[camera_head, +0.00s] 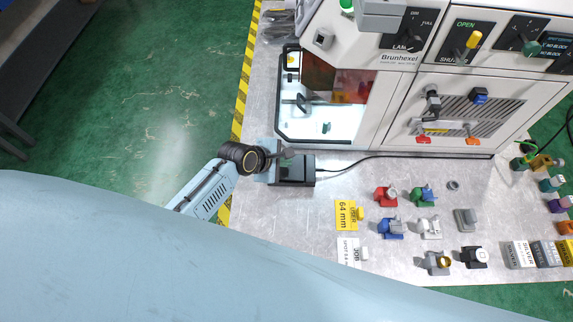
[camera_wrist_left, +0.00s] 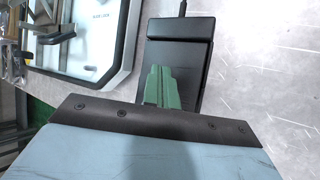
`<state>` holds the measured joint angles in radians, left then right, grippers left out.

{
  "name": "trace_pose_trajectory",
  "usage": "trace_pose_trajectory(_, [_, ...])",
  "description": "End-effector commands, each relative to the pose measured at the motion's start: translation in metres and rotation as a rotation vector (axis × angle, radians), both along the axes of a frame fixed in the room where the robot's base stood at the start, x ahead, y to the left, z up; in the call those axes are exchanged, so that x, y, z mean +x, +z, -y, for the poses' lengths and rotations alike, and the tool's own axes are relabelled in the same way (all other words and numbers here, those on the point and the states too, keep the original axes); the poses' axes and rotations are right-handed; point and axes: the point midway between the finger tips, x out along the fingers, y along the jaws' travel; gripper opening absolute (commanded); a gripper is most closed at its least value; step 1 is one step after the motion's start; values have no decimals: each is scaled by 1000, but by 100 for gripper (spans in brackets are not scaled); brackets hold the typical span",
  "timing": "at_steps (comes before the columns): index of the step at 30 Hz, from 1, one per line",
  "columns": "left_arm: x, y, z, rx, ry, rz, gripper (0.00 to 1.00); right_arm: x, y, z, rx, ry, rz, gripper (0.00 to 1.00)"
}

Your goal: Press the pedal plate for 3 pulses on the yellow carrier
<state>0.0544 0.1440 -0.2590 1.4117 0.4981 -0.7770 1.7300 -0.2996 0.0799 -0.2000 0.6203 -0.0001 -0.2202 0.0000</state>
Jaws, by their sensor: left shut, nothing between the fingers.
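The pedal (camera_head: 300,171) is a dark box with a cable at the machine's front on the grey table; it also shows in the left wrist view (camera_wrist_left: 180,28). My left gripper (camera_head: 288,154) is at the pedal's far-left side in the head view. In the left wrist view its shut greenish fingers (camera_wrist_left: 160,84) overlap the pedal's black plate, with nothing between them. I cannot tell whether they touch it. A small yellow piece (camera_head: 543,162) stands at the right edge; I cannot tell if it is the yellow carrier. My right gripper is not in view.
The white machine (camera_head: 400,80) has a lit chamber (camera_head: 320,122) behind the pedal. Several coloured carriers (camera_head: 388,197) stand on the table to the right, with a yellow "64 mm" card (camera_head: 345,214). The pedal's cable (camera_head: 350,163) runs right along the machine.

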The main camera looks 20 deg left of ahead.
Motion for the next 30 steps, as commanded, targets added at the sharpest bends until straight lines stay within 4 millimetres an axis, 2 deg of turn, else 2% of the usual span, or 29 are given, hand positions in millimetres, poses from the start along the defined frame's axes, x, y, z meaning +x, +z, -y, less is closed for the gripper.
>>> trace_pose_trajectory(30, [-1,-13,-2,1,1,-3,0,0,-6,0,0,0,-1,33])
